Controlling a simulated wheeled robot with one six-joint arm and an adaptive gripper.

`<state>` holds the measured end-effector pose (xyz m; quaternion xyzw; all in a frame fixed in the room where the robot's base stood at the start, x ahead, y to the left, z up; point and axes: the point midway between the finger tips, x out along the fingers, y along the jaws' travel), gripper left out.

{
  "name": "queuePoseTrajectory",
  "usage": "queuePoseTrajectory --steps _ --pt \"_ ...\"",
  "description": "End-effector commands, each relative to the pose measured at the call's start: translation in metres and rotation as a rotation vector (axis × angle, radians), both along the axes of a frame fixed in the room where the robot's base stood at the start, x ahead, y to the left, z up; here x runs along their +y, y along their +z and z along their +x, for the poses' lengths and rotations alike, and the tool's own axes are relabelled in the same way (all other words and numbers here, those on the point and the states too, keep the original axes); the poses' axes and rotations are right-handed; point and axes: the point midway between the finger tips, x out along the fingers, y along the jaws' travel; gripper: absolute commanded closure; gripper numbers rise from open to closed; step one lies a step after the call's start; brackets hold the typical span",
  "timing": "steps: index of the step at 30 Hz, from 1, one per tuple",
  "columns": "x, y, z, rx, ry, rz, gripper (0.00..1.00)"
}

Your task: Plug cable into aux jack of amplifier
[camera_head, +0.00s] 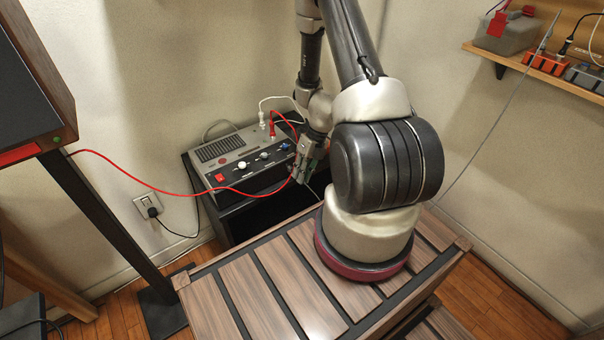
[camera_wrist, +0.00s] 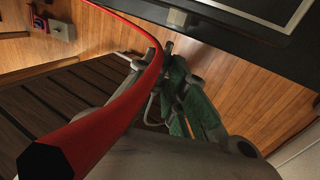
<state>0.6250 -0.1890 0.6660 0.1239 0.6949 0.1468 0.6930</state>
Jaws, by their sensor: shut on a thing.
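The amplifier (camera_head: 238,152) is a grey and black box with a vent, a red switch and several knobs on its front. It sits on a black stand against the wall. A red cable (camera_head: 165,182) runs from the speaker cabinet at left, past the amplifier's front, to my gripper (camera_head: 309,168). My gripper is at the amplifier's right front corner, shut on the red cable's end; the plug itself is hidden. In the wrist view my green-padded fingers (camera_wrist: 186,98) are close together, and the red cable (camera_wrist: 112,112) arcs close to the camera. I cannot make out the aux jack.
Another red plug (camera_head: 272,130) and a white plug (camera_head: 262,117) stand on the amplifier's top. The speaker cabinet (camera_head: 28,95) is at left. A slatted wooden top (camera_head: 245,292) lies in front. A shelf (camera_head: 575,85) with boxes and cables is at right.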

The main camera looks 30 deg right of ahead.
Motion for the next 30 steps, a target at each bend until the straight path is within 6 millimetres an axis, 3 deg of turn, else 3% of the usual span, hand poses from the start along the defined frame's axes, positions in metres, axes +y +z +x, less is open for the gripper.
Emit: queuePoseTrajectory --steps 30 --pt "0.0002 -0.0002 0.0064 -0.001 0.0 0.0 1.0"
